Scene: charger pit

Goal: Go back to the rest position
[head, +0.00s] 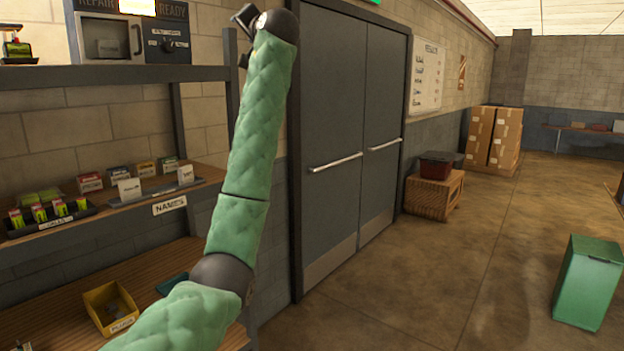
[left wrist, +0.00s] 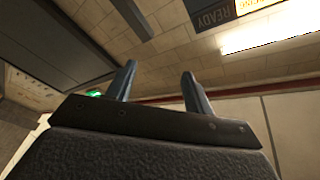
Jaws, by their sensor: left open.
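My left arm, in a green padded sleeve, rises from the bottom left of the head view with its wrist at the top, in front of the wall beside the double door. In the left wrist view my left gripper (left wrist: 159,82) is open, its two fingers apart and nothing between them. In the head view only a small dark part shows at the wrist, and the fingers are not clear. My right gripper is not in view.
At left are shelves with a parts tray (head: 50,224), small boxes (head: 118,175) and a yellow bin (head: 110,304). A grey double door (head: 335,130) stands behind my arm. A wooden crate (head: 430,197) and a green bin (head: 588,285) stand on the floor, which is clear between them.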

